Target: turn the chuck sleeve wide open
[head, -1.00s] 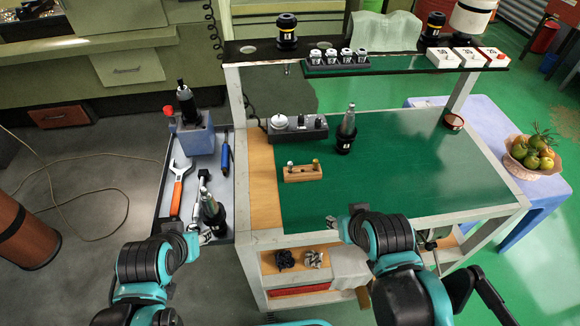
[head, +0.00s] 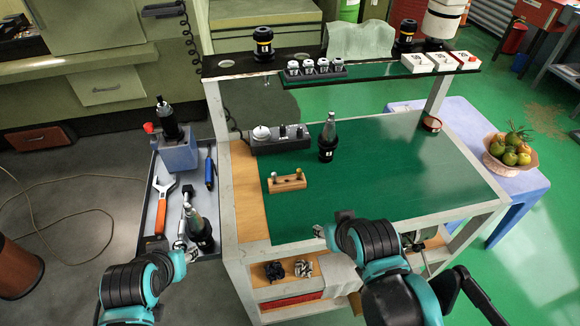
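A black tool holder with a narrow tip (head: 168,120) stands upright in a grey-blue block (head: 178,152) on the side tray; it may be the chuck, but its sleeve is too small to make out. Another black holder with a grey cone (head: 198,228) stands at the tray's front. A similar cone holder (head: 327,140) stands on the green mat. My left gripper (head: 187,253) is at the tray's front edge, close to the front holder; whether they touch is unclear. My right gripper (head: 322,232) is at the cart's front edge, apart from these holders. Both grippers' finger openings are unclear.
The side tray (head: 153,208) also holds an orange-handled wrench (head: 161,205) and a blue tool (head: 209,170). A wooden block with pegs (head: 287,183) and a dark device (head: 280,140) sit on the cart top.

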